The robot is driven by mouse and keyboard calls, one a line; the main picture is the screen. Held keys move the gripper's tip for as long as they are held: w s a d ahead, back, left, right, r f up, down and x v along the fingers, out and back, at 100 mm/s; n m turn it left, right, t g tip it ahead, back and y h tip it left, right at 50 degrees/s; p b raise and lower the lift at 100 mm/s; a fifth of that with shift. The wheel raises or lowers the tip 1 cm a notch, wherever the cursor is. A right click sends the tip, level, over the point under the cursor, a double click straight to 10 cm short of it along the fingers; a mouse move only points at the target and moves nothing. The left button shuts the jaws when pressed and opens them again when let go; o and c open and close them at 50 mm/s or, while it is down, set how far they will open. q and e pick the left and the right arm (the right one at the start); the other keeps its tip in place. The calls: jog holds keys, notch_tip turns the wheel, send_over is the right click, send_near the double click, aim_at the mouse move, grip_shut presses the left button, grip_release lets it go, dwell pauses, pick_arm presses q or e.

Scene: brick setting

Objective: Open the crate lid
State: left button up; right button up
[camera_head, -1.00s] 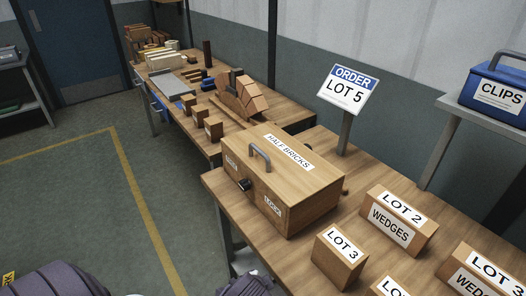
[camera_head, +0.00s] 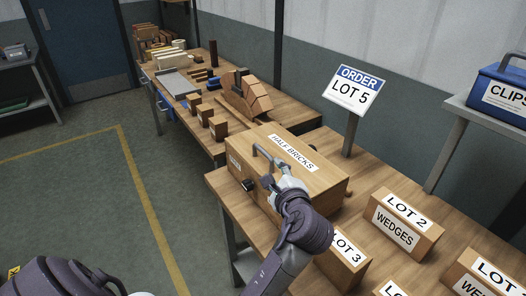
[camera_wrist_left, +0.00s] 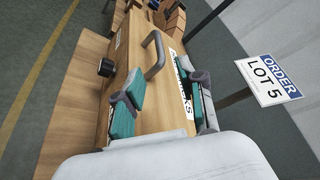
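The wooden crate (camera_head: 315,182), labelled HALF BRICKS, stands on the near bench with its lid down. A grey bar handle (camera_head: 262,153) rises from the lid, and a black knob (camera_head: 248,184) sits on its front. My left gripper (camera_head: 277,180) is over the near part of the lid, close to the handle, and hides part of the crate. In the left wrist view its teal-padded fingers (camera_wrist_left: 168,90) are spread with nothing between them. The handle (camera_wrist_left: 160,50) lies just beyond the fingertips, apart from them. My right gripper is not in view.
An ORDER LOT 5 sign (camera_head: 354,90) stands behind the crate. A LOT 3 box (camera_head: 345,262) and a LOT 2 WEDGES box (camera_head: 402,222) stand to its right. The far bench (camera_head: 205,150) holds bricks and an arch. The floor at left is clear.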

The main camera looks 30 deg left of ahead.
aim_at(264, 154)
pick_arm(q)
jog(key=p+x, duration=0.2)
jog(key=x, duration=1.1)
jog(key=shift+a+f, duration=0.1)
jog(key=shift+a, duration=0.15)
grip_shut()
